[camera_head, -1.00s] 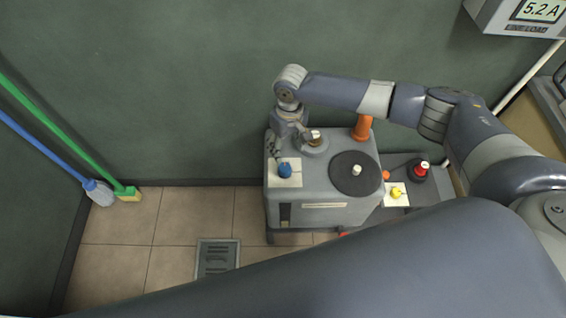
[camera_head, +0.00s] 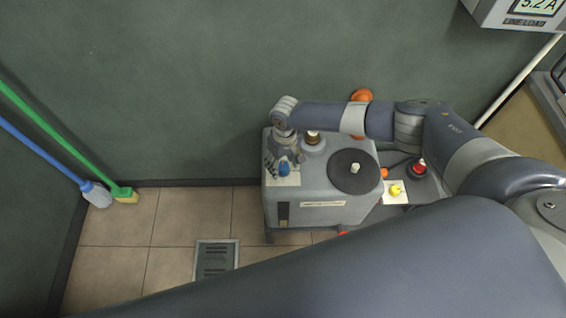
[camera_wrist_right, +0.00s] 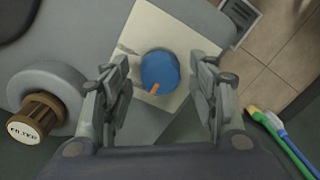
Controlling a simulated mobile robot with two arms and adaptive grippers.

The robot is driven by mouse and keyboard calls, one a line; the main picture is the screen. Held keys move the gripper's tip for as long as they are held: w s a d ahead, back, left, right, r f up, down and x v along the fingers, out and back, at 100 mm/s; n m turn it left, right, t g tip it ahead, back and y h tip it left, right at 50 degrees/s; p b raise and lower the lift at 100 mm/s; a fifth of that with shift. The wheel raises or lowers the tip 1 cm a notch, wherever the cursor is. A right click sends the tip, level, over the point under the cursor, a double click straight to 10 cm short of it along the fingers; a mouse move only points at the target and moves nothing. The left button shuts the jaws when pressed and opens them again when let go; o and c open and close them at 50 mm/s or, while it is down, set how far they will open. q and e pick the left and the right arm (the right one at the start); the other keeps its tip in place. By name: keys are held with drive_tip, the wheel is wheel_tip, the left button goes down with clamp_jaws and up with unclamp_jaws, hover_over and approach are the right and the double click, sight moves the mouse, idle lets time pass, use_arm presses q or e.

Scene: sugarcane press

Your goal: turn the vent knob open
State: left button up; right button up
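The blue knob (camera_head: 284,169) sits on a pale square plate (camera_head: 283,180) at the left of the grey machine's top. In the right wrist view the blue knob (camera_wrist_right: 159,70) is round with an orange pointer mark toward the lower left, and the plate (camera_wrist_right: 150,20) lies under it. No vent label is readable. My right gripper (camera_head: 284,164) is over the knob. In the wrist view the right gripper (camera_wrist_right: 163,98) is open, with one finger on each side of the knob and gaps between. My left gripper does not show.
A brown cap marked FILTER (camera_wrist_right: 36,118) is close beside the right gripper; it also shows in the head view (camera_head: 313,138). The machine (camera_head: 310,212) carries a dark disc (camera_head: 354,182). A yellow knob (camera_head: 396,190) and red knob (camera_head: 417,167) are to the right.

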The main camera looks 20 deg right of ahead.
drive_tip(key=c, duration=1)
drive_tip(key=m+p, duration=0.3)
drive_tip(key=shift+s+r, duration=0.15)
drive_tip(key=shift+r, duration=0.05)
drive_tip(key=m+p, duration=0.4)
drive_tip(key=shift+m, duration=0.3)
drive_tip(key=m+p, duration=0.3)
drive_tip(key=m, duration=0.2)
drive_tip(key=shift+f, duration=0.1)
drive_tip(key=m+p, duration=0.1)
drive_tip(key=m, duration=0.4)
drive_tip(key=shift+f+t, duration=0.15)
drive_tip(key=shift+t, duration=0.15)
drive_tip(key=shift+m, duration=0.3)
